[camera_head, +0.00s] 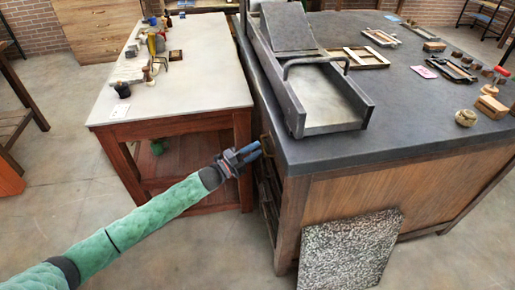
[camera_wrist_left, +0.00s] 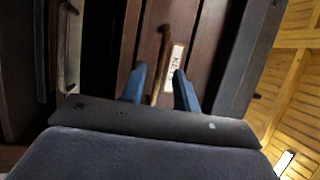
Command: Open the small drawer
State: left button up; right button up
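The drawers are on the left side of the dark-topped cabinet (camera_head: 330,150). In the left wrist view a brown wooden drawer front (camera_wrist_left: 205,45) carries a thin brass handle (camera_wrist_left: 163,45) and a small white label (camera_wrist_left: 174,62). I cannot tell how far, if at all, this drawer is out. My left gripper (camera_head: 249,152) is at the cabinet's upper left side, just below the top. In the left wrist view its two blue fingers (camera_wrist_left: 160,70) are apart, with the handle between them. I cannot tell whether they touch it. My right gripper is not in view.
A wooden table (camera_head: 200,75) with a pale top stands left of the cabinet, with a narrow gap between. A speckled slab (camera_head: 348,250) leans on the cabinet's front. The floor at lower left is clear.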

pick_arm(q)
jog(key=shift+x, duration=0.85)
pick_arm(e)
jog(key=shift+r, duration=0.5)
pick_arm(q)
jog(key=shift+c, duration=0.2)
grip_shut()
jog(key=shift+f, duration=0.1)
jog(key=s+a, duration=0.3)
jog(key=a, duration=1)
jog(key=s+a+b, duration=0.1)
jog(key=s+a, duration=0.3)
jog(key=a, duration=0.9)
jog(key=shift+b, duration=0.3)
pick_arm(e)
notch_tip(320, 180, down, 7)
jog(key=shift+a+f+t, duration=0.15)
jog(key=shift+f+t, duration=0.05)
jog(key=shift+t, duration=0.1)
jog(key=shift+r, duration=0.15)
